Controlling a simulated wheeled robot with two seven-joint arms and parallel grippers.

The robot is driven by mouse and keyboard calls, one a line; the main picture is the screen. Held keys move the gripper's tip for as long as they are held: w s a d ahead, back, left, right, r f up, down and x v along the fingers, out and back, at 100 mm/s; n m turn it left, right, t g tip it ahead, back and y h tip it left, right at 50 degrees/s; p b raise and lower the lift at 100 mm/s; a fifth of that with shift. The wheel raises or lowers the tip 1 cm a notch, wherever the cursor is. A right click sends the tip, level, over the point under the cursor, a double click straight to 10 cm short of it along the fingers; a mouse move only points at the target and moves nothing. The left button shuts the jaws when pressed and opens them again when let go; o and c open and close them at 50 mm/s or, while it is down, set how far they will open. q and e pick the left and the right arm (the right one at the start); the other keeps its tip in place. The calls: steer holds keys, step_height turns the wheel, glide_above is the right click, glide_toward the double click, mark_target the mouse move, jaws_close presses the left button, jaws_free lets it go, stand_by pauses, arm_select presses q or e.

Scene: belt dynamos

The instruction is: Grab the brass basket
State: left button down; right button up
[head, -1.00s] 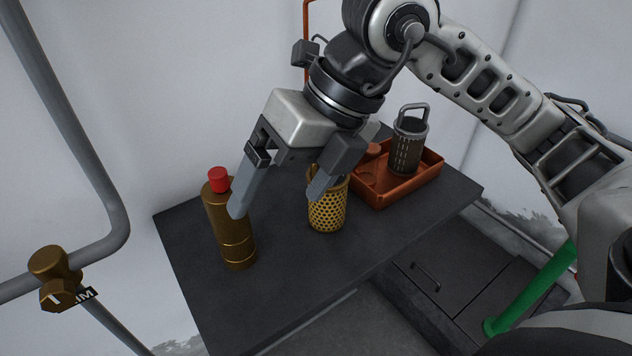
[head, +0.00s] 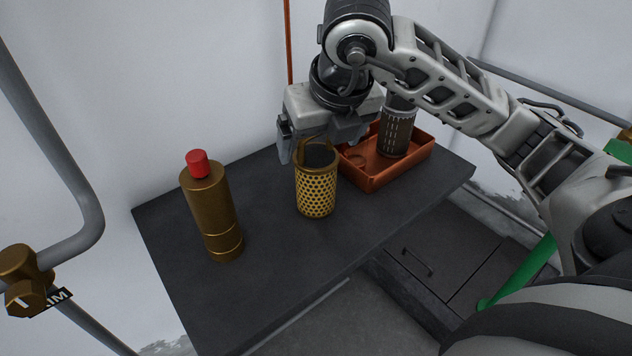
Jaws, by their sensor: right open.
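The brass basket (head: 316,190) is a perforated yellow cylinder with a raised handle. It stands upright on the dark table (head: 270,260), near its middle. My right gripper (head: 312,158) is open at the top of the basket, with one finger showing to the left of the handle. The other finger is mostly hidden, so I cannot tell whether the fingers touch the basket. My left gripper is not in view.
A brass bottle (head: 213,215) with a red cap stands left of the basket. An orange tray (head: 375,178) at the back right holds a dark perforated basket (head: 397,132), partly covered by my right arm. The table's front is clear.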

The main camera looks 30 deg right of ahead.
mark_target(318, 157)
steer(key=x, duration=0.5)
steer(key=shift+s+f, duration=0.15)
steer(key=shift+s, duration=0.15)
steer(key=c, duration=1.1)
steer(key=shift+c, duration=1)
